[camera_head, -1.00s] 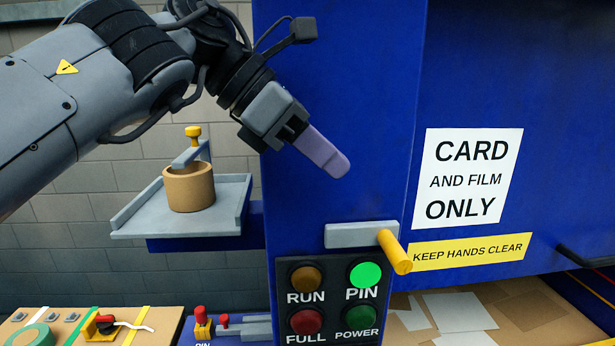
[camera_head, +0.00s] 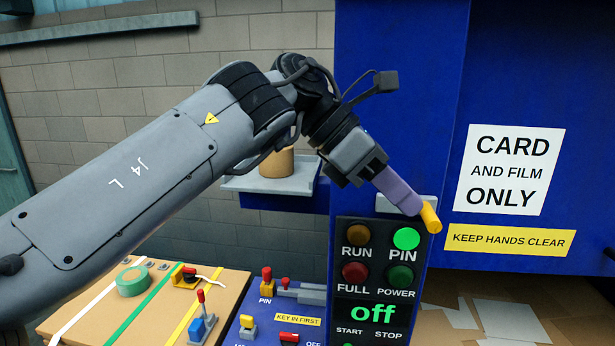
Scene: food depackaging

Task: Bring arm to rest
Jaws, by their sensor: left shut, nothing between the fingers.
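My left arm comes in from the left, and its gripper (camera_head: 408,203) is shut and empty, with its purple fingers pointing down to the right. In the picture the fingertips overlap the grey plate beside the yellow handle (camera_head: 430,219) on the blue machine; I cannot tell whether they touch it. My right gripper is not in the head view.
The blue machine (camera_head: 400,70) fills the right. Its panel has RUN, PIN, FULL and POWER lamps; the PIN lamp (camera_head: 406,239) glows green and a display (camera_head: 373,312) reads "off". A brown roll (camera_head: 277,165) sits on a grey shelf (camera_head: 240,183) behind my arm. Green tape (camera_head: 132,281) lies lower left.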

